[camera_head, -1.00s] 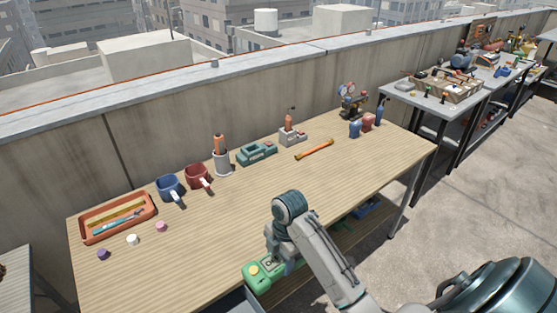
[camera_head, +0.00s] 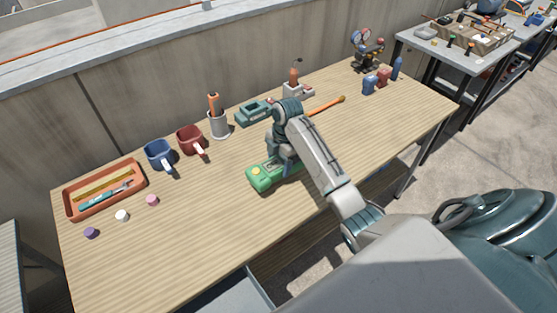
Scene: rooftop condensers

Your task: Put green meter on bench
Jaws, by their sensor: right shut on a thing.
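The green meter (camera_head: 259,180) has a yellow spot on its near end. My right gripper (camera_head: 283,162) is shut on it from above, and the gripper and arm hide its far part. The meter is over the middle of the wooden bench (camera_head: 210,232). I cannot tell whether it touches the bench top or is held just above it. My left gripper is not in view.
Behind the meter are a teal device (camera_head: 253,112), a cup with an orange-handled tool (camera_head: 218,124), a red mug (camera_head: 190,139) and a blue mug (camera_head: 159,154). An orange tray (camera_head: 70,207) lies left, near small caps (camera_head: 122,215).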

